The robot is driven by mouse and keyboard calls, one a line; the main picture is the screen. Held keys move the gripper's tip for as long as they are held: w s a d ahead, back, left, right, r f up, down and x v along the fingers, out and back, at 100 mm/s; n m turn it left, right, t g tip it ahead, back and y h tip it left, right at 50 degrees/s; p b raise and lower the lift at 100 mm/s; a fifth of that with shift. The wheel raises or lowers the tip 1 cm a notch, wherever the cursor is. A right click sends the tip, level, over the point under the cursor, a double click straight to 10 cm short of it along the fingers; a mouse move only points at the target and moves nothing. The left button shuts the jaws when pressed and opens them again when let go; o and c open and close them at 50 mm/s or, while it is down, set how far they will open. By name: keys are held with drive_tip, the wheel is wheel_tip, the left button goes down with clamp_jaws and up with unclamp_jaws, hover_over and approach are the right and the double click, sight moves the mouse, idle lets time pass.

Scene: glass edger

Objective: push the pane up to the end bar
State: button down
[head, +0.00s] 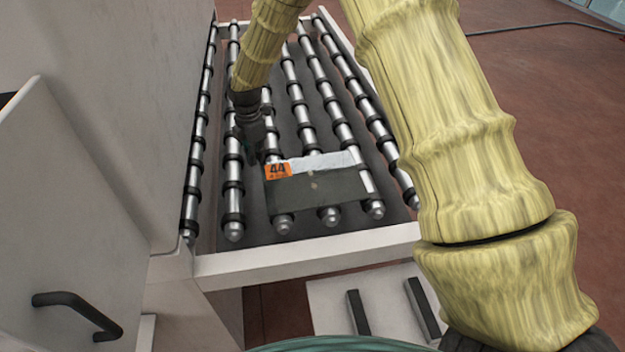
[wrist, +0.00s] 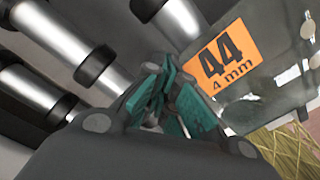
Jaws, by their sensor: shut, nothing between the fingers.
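The pane (head: 318,188) is a small, see-through glass rectangle with an orange "44" label at its far left corner. It lies flat on the rollers near the close end of the roller table. In the wrist view the pane (wrist: 288,92) fills the right side, its label reading "44 4 mm". My gripper (head: 256,160) points down just left of the label. Its teal fingertips (wrist: 165,103) are shut together and empty, close to the pane's edge; I cannot tell whether they touch it. A pale bar (head: 308,251) crosses the table's near end, with a gap between it and the pane.
Rows of metal rollers with black rings (head: 341,128) run lengthwise along the table. A tall grey machine body (head: 130,110) walls off the left side. A white panel with a black handle (head: 78,312) stands at front left. Red floor (head: 545,110) is open on the right.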

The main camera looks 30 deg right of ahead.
drive_tip(key=shift+w+a, duration=0.2)
drive_tip(key=shift+a, duration=0.65)
drive_tip(key=shift+f, duration=0.35)
drive_tip(key=shift+f, duration=0.35)
drive_tip(key=shift+f, duration=0.1)
drive_tip(key=shift+d, duration=0.15)
